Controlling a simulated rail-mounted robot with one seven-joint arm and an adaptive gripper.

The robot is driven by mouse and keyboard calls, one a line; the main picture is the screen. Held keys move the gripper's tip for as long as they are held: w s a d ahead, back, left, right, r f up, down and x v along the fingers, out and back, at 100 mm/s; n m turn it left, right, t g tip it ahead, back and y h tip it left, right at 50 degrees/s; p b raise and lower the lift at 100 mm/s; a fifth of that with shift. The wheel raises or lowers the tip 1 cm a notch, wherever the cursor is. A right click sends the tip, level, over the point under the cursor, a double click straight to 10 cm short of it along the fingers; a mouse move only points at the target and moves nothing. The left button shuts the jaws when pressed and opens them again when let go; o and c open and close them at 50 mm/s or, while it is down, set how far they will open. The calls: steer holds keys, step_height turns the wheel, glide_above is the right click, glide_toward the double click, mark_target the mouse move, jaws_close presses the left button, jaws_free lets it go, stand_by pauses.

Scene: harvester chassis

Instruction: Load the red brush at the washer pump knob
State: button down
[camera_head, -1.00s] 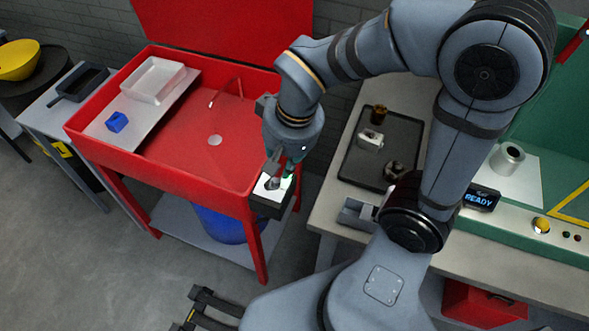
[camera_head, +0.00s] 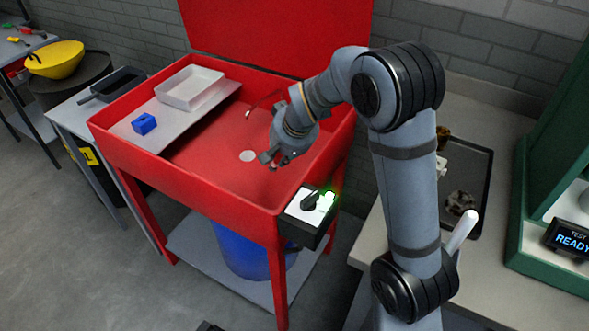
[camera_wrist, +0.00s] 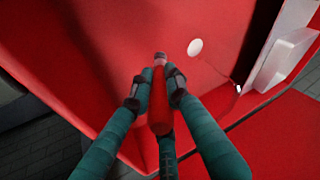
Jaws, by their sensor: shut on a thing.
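My gripper (camera_head: 278,162) hangs over the red washer basin (camera_head: 219,131), left of and above the washer pump knob (camera_head: 310,202). The head view does not show the brush clearly. The black knob sits on a white-faced dark box at the basin's front right corner, with a bright green light beside it. My gripper is apart from the knob.
A white tray (camera_head: 190,87) and a blue block (camera_head: 144,123) rest on the grey board at the basin's left. A blue drum (camera_head: 245,258) stands below. A dark tray (camera_head: 479,174) with parts lies on the right bench. The basin's middle is mostly clear.

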steer(key=shift+w+a+f, duration=0.1)
steer(key=shift+w+f, duration=0.1)
steer(key=shift+w, duration=0.1)
steer(key=shift+w+a+f+p, duration=0.1)
steer(key=shift+w+a+p, duration=0.45)
steer(key=shift+w, duration=0.3)
steer(key=w+a+f+p, duration=0.2)
steer(key=w+a+p, duration=0.2)
steer(key=w, duration=0.7)
steer(key=shift+a+f+p, duration=0.3)
steer(key=shift+a+p, duration=0.05)
steer(key=shift+a, duration=0.15)
steer(key=shift+s, duration=0.15)
steer(key=s+d+b, duration=0.3)
steer(key=s+b, duration=0.3)
steer(key=s, duration=0.1)
steer(key=shift+d, duration=0.25)
steer(key=shift+s+r, duration=0.1)
stand_by(0.6)
